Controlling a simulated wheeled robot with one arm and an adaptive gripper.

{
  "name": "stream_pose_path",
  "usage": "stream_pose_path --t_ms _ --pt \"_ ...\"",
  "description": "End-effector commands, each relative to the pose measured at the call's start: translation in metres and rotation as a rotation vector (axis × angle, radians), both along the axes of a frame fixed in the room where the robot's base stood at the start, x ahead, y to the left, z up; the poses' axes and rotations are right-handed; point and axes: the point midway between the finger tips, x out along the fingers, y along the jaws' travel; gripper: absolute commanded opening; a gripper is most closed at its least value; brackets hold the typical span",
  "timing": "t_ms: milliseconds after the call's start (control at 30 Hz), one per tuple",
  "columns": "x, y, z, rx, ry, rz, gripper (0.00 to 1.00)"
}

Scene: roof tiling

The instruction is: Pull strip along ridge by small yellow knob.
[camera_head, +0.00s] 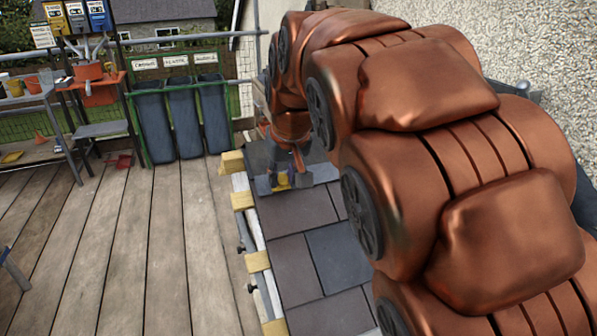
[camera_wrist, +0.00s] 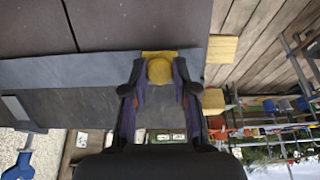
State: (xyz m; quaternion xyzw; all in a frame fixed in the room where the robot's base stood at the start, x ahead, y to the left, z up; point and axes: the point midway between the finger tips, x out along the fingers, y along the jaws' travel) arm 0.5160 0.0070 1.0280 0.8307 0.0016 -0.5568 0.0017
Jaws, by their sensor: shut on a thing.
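My gripper (camera_head: 286,178) is at the far end of the slate roof, pointing down at its upper left corner. In the wrist view its two fingers stand on either side of the round yellow knob (camera_wrist: 159,71), shut on it. The knob has a flat yellow base and sits at one end of a smooth blue-grey strip (camera_wrist: 75,71). The strip lies across the roof beside darker slates (camera_wrist: 130,22). In the head view a little of the knob (camera_head: 281,187) shows below the fingers, and a light strip (camera_head: 325,172) runs right until my arm hides it.
Yellow wooden blocks (camera_head: 257,261) line the roof's left edge; two show near the knob in the wrist view (camera_wrist: 221,49). Dark bins (camera_head: 186,118) and a workbench (camera_head: 90,80) stand beyond the open plank deck (camera_head: 110,240). A pebbled wall (camera_head: 545,45) is at right.

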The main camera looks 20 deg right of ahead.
Motion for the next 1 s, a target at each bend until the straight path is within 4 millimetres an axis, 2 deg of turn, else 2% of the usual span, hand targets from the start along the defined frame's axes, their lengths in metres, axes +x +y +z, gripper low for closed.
stream_pose_path --t_ms 367,400,633,1000 --pt "0.0011 0.0064 0.0034 0.006 -0.008 0.005 0.00" --pt "0.0011 0.0066 0.0035 0.006 -0.009 0.005 0.29" --pt "0.0010 0.0048 0.0032 0.004 -0.008 0.003 0.53" --pt "-0.0005 0.0030 0.0042 0.002 -0.004 0.000 0.53"
